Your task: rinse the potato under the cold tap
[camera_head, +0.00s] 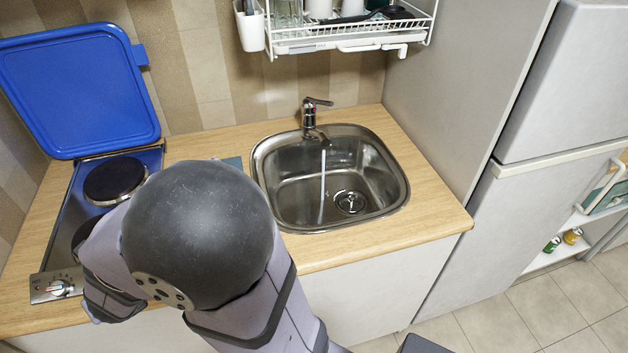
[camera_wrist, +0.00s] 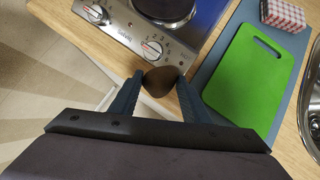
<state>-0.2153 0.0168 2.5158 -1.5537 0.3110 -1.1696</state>
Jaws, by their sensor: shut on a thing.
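My gripper (camera_wrist: 160,82) is shut on the brown potato (camera_wrist: 161,79) in the wrist view. It holds the potato by the front edge of the counter, close to the hob's knobs. In the head view my own arm hides the gripper and the potato. The tap (camera_head: 311,114) stands behind the steel sink (camera_head: 290,185), and a thin stream of water (camera_head: 322,185) falls from its spout into the basin. The gripper is to the left of the sink, apart from it.
The hob (camera_head: 64,235) has its blue lid (camera_head: 80,88) raised. A green cutting board (camera_wrist: 252,80) and a red-checked block (camera_wrist: 283,14) lie between hob and sink. A dish rack (camera_head: 345,40) hangs above the sink. A fridge (camera_head: 545,200) stands right.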

